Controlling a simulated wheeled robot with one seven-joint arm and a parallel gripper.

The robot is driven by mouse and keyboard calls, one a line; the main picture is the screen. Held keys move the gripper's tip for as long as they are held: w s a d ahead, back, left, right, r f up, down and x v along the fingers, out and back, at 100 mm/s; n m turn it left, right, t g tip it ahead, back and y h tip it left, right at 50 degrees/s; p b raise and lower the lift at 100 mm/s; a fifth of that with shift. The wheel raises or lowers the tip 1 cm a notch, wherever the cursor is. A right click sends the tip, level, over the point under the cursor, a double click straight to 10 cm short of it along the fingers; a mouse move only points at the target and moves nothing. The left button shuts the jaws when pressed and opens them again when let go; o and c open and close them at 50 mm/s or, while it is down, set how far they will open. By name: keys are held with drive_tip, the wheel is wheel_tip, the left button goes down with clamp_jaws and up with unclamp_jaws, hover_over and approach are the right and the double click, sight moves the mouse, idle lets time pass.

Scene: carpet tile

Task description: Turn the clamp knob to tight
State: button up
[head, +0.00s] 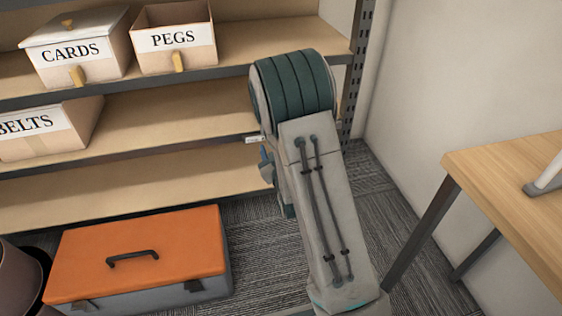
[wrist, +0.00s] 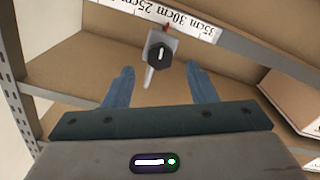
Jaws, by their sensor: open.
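The clamp knob (wrist: 159,56) shows in the wrist view as a small dark knob with a white line on it. It sits on a light grey clamp plate (wrist: 173,45) at a shelf edge, with a small red mark at the top and a pale piece sticking out below. My gripper (wrist: 160,69) has its two blue fingers spread apart, one to each side of the knob in the picture. I cannot tell that either finger touches it. In the head view my arm hides the knob, and only a bit of blue finger shows beside the arm.
A white ruler strip (wrist: 195,22) with centimetre marks runs along the shelf edge. Boxes labelled CARDS (head: 75,50), PEGS (head: 172,40) and BELTS (head: 40,125) stand on the shelves. An orange-lidded toolbox (head: 180,240) is on the carpet. A wooden table (head: 510,175) stands at right.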

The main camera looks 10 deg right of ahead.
drive_tip(key=s+p, duration=0.9)
drive_tip(key=p, duration=0.2)
drive_tip(key=shift+s, duration=0.2)
idle(0.4)
